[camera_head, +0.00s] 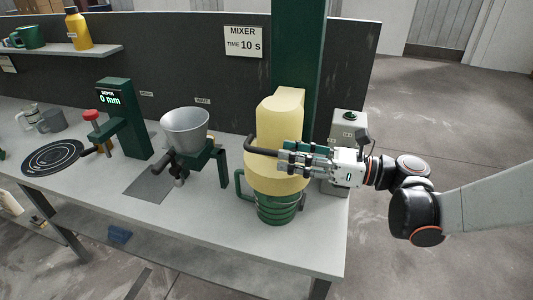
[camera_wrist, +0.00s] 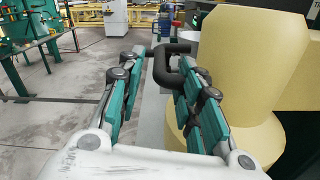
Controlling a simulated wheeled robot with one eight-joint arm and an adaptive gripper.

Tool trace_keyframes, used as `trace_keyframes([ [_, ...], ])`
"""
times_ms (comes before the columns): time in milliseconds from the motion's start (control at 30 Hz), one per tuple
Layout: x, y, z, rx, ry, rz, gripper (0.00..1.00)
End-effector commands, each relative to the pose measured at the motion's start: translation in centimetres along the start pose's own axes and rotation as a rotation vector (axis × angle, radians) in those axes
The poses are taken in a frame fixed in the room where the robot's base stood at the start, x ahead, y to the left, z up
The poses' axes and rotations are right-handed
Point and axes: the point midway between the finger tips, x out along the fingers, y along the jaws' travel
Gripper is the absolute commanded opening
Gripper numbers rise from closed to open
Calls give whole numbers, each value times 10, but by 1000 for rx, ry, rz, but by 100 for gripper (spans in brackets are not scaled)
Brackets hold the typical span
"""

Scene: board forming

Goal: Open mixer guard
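The mixer guard is a tall pale yellow cover (camera_head: 280,108) with a black bar handle (camera_head: 262,151) on its front. It stands over a green ribbed bowl (camera_head: 278,208) with a side handle. In the wrist view the guard (camera_wrist: 250,60) fills the right side, and its black handle (camera_wrist: 172,62) loops at the fingertips. My gripper (camera_head: 286,156) reaches in from the right, in front of the guard. Its two fingers (camera_wrist: 170,60) are spread apart, with the handle at the gap between their tips. Whether a finger touches the handle is unclear.
A grey box with a green button (camera_head: 349,117) stands behind my wrist. A grey funnel (camera_head: 186,130) on a green stand and a green depth press (camera_head: 124,120) stand to the left. The table's front strip (camera_head: 200,222) is clear.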

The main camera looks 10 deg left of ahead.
Motion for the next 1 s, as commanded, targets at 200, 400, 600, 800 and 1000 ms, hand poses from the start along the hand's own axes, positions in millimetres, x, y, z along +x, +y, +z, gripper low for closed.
trace_keyframes([
  [200, 39, 1, -1, -1, 1, 3, 33],
  [400, 58, 0, -1, -1, 1, 1, 33],
  [600, 62, 0, 0, -1, 0, -1, 33],
  [800, 62, 0, 0, -1, 0, -1, 26],
  [1000, 62, 0, 0, -1, 0, -1, 0],
])
